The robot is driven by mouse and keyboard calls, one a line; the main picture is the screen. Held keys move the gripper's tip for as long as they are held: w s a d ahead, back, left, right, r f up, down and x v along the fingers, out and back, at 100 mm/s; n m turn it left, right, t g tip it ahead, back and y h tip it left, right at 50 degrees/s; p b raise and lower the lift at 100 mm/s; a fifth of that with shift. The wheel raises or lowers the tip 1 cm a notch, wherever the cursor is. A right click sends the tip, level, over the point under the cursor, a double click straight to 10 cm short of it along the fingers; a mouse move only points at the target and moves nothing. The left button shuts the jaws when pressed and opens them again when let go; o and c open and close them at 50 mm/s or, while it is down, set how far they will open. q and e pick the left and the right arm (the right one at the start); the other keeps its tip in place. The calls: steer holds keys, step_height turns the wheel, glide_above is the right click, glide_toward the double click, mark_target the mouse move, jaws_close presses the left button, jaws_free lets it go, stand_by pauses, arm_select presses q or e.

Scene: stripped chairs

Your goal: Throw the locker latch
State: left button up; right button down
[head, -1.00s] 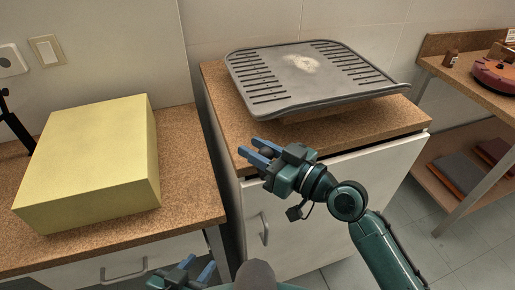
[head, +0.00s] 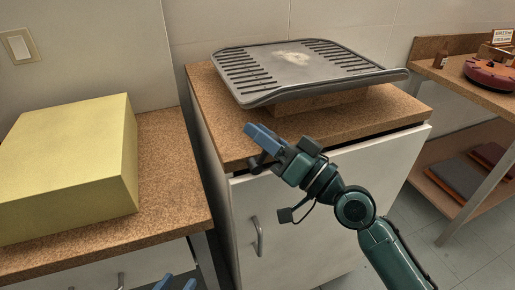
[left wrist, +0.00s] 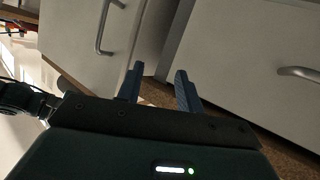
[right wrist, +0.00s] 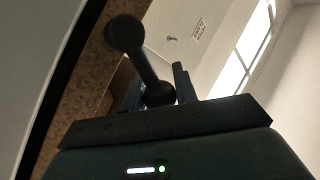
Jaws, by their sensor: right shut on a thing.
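The locker is a white cabinet (head: 320,215) with a cork-brown top. Its latch (head: 254,166) is a dark lever with a ball end, near the upper left of the cabinet's front, just under the top. The latch shows larger in the right wrist view (right wrist: 126,34), its second ball low between the fingers. My right gripper (head: 262,142) is shut on the latch; the fingers partly hide it. My left gripper (head: 176,284) is empty and open at the bottom edge of the head view. Its spread blue fingers show in the left wrist view (left wrist: 159,86), before cabinet fronts.
A grey ridged tray (head: 305,72) sits on the locker top. A yellow block (head: 70,160) stands on the left counter (head: 170,170). A bar handle (head: 257,236) sits on the locker door below my right gripper. A shelf table (head: 450,75) stands at the right.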

arm_select(q)
steer(key=shift+s+a+r+t+b, duration=0.1)
steer(key=shift+s+a+t+b, duration=0.15)
steer(key=shift+b, duration=0.2)
arm_select(e)
steer(key=shift+w+d+f+m+t, duration=0.1)
steer(key=shift+d+f+m+t, duration=0.15)
steer(key=shift+m, duration=0.35)
arm_select(q)
steer(key=shift+w+r, duration=0.1)
steer(key=shift+r, duration=0.1)
arm_select(e)
steer(key=shift+r, duration=0.2)
steer(key=c, duration=1.1)
jaws_free()
steer(key=shift+f, duration=0.1)
arm_select(q)
step_height(320, 180, down, 7)
steer(key=w+d+m+b, duration=0.1)
steer(key=d+m+b, duration=0.1)
steer(key=b, duration=0.5)
steer(key=shift+d+f+m+g+h, duration=0.2)
steer(key=shift+m+g+h, duration=0.1)
steer(key=shift+m+g, duration=0.15)
arm_select(e)
steer(key=v, duration=1.3)
arm_select(q)
steer(key=shift+w+r, duration=0.1)
arm_select(e)
steer(key=shift+c, duration=0.4)
